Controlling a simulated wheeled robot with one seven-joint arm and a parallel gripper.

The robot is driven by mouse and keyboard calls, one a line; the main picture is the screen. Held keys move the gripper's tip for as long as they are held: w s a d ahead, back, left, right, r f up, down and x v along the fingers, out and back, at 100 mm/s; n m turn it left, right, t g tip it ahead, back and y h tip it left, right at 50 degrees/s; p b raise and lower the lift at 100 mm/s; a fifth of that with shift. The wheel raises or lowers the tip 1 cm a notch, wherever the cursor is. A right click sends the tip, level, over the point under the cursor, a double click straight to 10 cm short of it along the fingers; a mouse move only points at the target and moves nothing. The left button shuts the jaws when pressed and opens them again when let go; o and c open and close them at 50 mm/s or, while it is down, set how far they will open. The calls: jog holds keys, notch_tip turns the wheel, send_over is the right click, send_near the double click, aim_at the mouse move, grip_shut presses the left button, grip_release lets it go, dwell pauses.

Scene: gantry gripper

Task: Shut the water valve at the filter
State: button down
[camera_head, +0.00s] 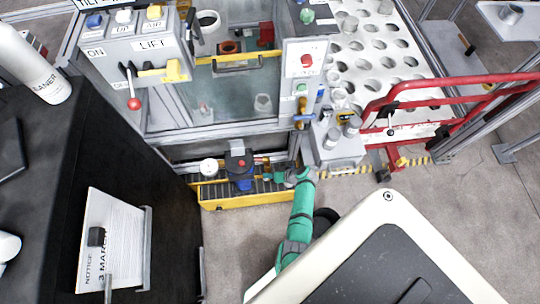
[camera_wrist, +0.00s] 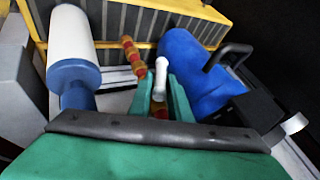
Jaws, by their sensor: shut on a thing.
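The filter (camera_head: 240,168) has a dark head and a blue bowl and sits low under the machine in the head view. In the wrist view a blue bowl (camera_wrist: 192,66) is to the right of my fingers, and a white cylinder with a blue end (camera_wrist: 72,45) is to the left. My gripper (camera_wrist: 163,95) has its green fingers closed around a pale valve handle (camera_wrist: 160,72). A pipe with red and yellow bands (camera_wrist: 133,57) passes just beyond it. In the head view my gripper (camera_head: 280,178) is right of the filter; the handle is too small to make out there.
A yellow grated tray (camera_head: 225,203) lies under the filter. A round white gauge (camera_head: 208,167) is left of it. The control panel (camera_head: 140,50) and machine frame stand above. A red rail (camera_head: 450,82) is at the right, and grey floor (camera_head: 235,250) is open in front.

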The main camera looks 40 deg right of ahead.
jog(key=shift+d+t+y, duration=0.2)
jog(key=shift+t+y, duration=0.1)
jog(key=shift+y, duration=0.1)
jog(key=shift+s, duration=0.1)
dwell(0.4)
jog(key=c, duration=1.8)
grip_release()
jog(key=shift+f, duration=0.1)
jog(key=shift+o, duration=0.2)
jog(key=v, duration=1)
jog(key=shift+s+d, duration=0.25)
jog(key=shift+s, duration=0.1)
